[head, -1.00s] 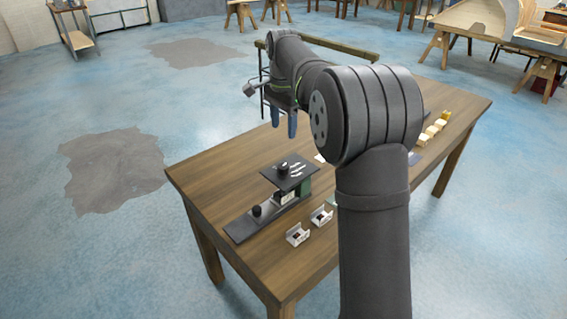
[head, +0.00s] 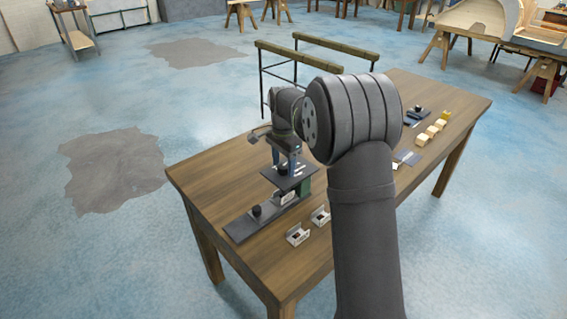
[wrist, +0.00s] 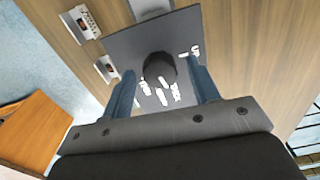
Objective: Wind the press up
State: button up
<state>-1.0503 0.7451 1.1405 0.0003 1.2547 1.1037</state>
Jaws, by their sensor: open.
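The press (head: 303,179) stands on the wooden table, with a dark square top plate that also shows in the wrist view (wrist: 122,48). My gripper (head: 284,167) points down over the plate. Its two blue fingers are open, one on each side of the knob in the wrist view (wrist: 163,70), with gaps showing beside it. Whether the fingertips reach down to the knob's height I cannot tell.
A dark base strip (head: 240,230) with a second black knob (head: 256,211) extends front left of the press. Several wooden blocks (head: 432,131) lie at the table's far right. The table's left corner is clear.

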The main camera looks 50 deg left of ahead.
jog(key=shift+c, duration=0.2)
jog(key=c, duration=0.9)
jog(key=shift+n, duration=0.3)
jog(key=n, duration=0.3)
jog(key=shift+n, duration=0.3)
jog(key=n, duration=0.3)
jog(key=shift+n, duration=0.3)
jog(key=n, duration=0.3)
jog(key=shift+n, duration=2.4)
